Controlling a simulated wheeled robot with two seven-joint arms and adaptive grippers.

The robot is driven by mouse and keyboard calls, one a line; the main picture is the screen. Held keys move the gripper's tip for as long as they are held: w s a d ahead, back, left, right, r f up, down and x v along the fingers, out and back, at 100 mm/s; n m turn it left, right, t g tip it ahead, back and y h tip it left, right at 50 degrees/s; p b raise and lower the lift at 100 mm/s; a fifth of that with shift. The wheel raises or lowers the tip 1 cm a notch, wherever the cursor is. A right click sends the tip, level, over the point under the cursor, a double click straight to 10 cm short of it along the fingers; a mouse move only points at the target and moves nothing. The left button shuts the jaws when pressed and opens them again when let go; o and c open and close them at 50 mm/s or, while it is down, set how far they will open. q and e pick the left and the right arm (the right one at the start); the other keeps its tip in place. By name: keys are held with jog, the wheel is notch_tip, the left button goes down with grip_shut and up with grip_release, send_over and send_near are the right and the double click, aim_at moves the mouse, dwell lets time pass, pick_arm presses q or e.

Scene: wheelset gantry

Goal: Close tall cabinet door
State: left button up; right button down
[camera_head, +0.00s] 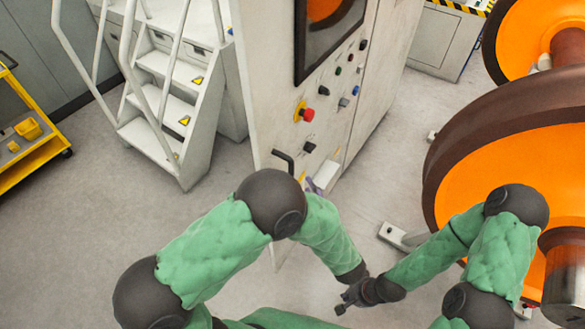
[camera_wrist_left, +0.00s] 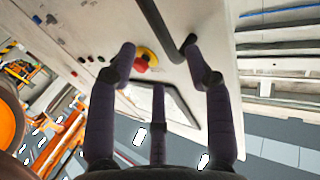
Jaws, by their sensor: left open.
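The tall cabinet door (camera_head: 268,95) is a pale panel with a dark window, several buttons, a red emergency knob and a bent black handle (camera_head: 284,160). I cannot tell how far it stands open; its lower part is behind my left arm. My left gripper (camera_head: 314,187) is mostly hidden behind that arm; only purplish fingers show near the handle. In the left wrist view its fingers (camera_wrist_left: 158,52) are spread and empty, facing the door, with the handle (camera_wrist_left: 180,38) beside the right fingertip. My right gripper (camera_head: 345,300) hangs low near the bottom centre, apart from the door.
White stairs with rails (camera_head: 172,85) stand left of the cabinet. A yellow cart (camera_head: 35,150) is at the far left. Large orange and brown wheels (camera_head: 505,165) crowd the right side. Grey floor (camera_head: 100,220) is clear at lower left.

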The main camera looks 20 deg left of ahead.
aim_at(292, 170)
pick_arm(q)
jog(key=b+x, duration=0.1)
jog(key=x, duration=0.7)
jog(key=shift+w+a, duration=0.2)
jog(key=shift+w, duration=0.05)
grip_shut()
